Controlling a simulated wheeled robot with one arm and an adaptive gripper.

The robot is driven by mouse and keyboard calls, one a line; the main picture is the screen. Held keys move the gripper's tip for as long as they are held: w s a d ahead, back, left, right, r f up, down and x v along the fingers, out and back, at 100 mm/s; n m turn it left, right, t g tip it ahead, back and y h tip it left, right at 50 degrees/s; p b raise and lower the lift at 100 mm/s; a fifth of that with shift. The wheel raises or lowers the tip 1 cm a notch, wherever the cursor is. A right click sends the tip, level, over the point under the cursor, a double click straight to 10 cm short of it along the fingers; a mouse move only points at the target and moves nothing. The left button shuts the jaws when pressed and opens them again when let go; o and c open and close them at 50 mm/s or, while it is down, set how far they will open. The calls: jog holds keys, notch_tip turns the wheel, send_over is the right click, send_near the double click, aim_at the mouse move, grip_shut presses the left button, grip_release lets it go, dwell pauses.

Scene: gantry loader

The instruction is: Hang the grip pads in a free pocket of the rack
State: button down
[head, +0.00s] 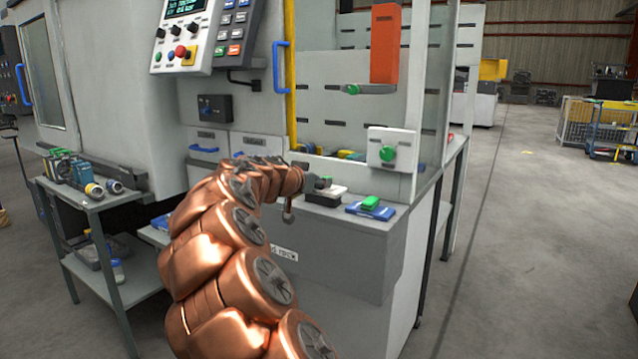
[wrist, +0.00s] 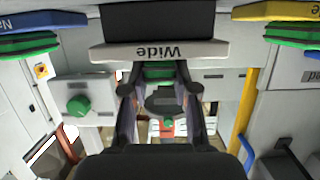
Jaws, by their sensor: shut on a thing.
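My gripper (head: 318,185) is at the machine's front ledge, over a white-topped tray (head: 328,191). In the wrist view, where the picture is upside down, my gripper (wrist: 160,92) is shut on what look like the grip pads (wrist: 158,72), green with a dark part between the fingers. They are at the white plate labelled "Wide" (wrist: 160,51); I cannot tell whether they touch it. To the right in the head view lies a blue tray (head: 354,209) with a green piece (head: 370,202) on it. I cannot clearly make out the rack or its pockets.
A white box with a green knob (head: 389,153) stands above the blue tray. A yellow post (head: 290,75) and a blue handle (head: 282,68) rise behind my arm. A yellow plate with green (wrist: 280,11) shows in the wrist view. Open floor lies to the right.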

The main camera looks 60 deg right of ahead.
jog(key=shift+f+b, duration=1.25)
jog(key=shift+b, duration=0.15)
jog(key=c, duration=0.8)
grip_release()
jog(key=shift+f, duration=0.1)
jog(key=shift+a, duration=0.1)
jog(key=v, duration=1.1)
jog(key=shift+a, duration=0.4)
jog(key=shift+s+r, duration=0.1)
jog(key=shift+r, duration=0.15)
